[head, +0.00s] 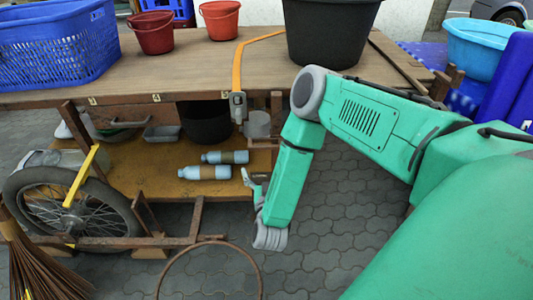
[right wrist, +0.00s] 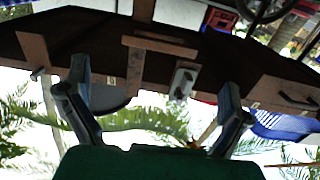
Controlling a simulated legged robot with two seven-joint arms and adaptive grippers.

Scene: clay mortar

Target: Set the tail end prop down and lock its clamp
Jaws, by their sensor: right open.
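The cart (head: 155,75) has a brown table top. A rusty upright (head: 277,112) stands below its front edge; I cannot tell whether it is the tail end prop. In the right wrist view a wooden crosspiece (right wrist: 160,45) and a grey metal fitting (right wrist: 183,80), perhaps the clamp, show against the dark cart underside. I cannot tell whether the clamp is locked. My right gripper (head: 252,182) is low, in front of the lower shelf. In the right wrist view its fingers (right wrist: 154,74) are spread with nothing between them. My left gripper is out of view.
An orange strap with a grey buckle (head: 238,105) hangs over the front edge. Two blue bottles (head: 205,172) lie on the lower shelf. A spoked wheel (head: 80,205) and a rusty hoop (head: 210,242) are at left and front. Paving (head: 345,225) right of my forearm is clear.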

